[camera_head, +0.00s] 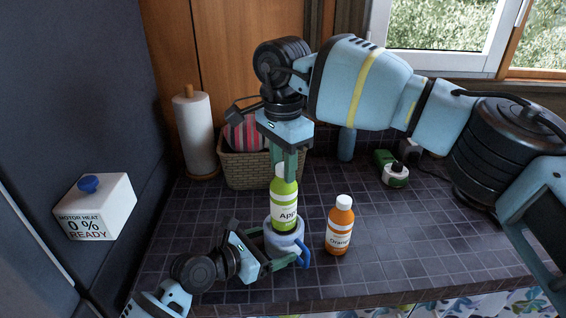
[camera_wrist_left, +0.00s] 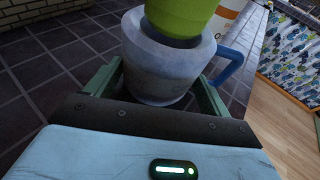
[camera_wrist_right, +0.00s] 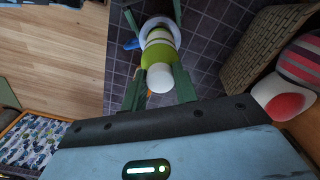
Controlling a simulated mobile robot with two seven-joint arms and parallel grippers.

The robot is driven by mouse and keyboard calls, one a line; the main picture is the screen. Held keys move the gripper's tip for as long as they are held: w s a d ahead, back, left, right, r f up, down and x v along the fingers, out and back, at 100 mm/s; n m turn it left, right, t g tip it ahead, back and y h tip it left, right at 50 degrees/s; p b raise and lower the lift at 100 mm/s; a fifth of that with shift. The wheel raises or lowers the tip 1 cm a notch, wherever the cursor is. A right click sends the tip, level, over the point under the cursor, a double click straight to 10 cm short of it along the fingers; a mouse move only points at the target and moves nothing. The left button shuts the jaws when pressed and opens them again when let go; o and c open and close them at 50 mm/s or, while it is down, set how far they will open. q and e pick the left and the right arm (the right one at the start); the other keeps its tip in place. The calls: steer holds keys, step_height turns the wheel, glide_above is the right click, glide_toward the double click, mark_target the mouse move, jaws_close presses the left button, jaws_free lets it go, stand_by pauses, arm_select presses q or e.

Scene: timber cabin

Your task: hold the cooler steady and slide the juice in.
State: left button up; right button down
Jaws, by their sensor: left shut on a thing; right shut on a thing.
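The cooler (camera_head: 284,243) is a grey-white round sleeve with a blue handle, upright on the tiled counter. My left gripper (camera_head: 283,258) is shut on it, with a finger on either side, as the left wrist view shows the cooler (camera_wrist_left: 160,72). My right gripper (camera_head: 286,168) points down and is shut on the green apple juice bottle (camera_head: 284,206) near its top. The bottle is upright over the cooler, its lower end at the dark mouth. How deep it sits is hard to tell. The right wrist view shows its white cap (camera_wrist_right: 160,78).
An orange juice bottle (camera_head: 339,228) stands close to the right of the cooler. A wicker basket (camera_head: 240,172) and a paper towel roll (camera_head: 194,135) are behind. A white box with a blue knob (camera_head: 95,208) is at left.

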arm_select(q)
steer(key=shift+r, duration=0.1)
arm_select(e)
steer(key=shift+f, duration=3.65)
steer(key=c, duration=1)
jaws_free()
step_height(320, 180, up, 12)
step_height(320, 180, up, 7)
glide_above(283, 194)
steer(key=w, duration=0.3)
steer(key=shift+s, duration=0.2)
steer(key=shift+d, duration=0.1)
arm_select(q)
steer(key=o, duration=0.7)
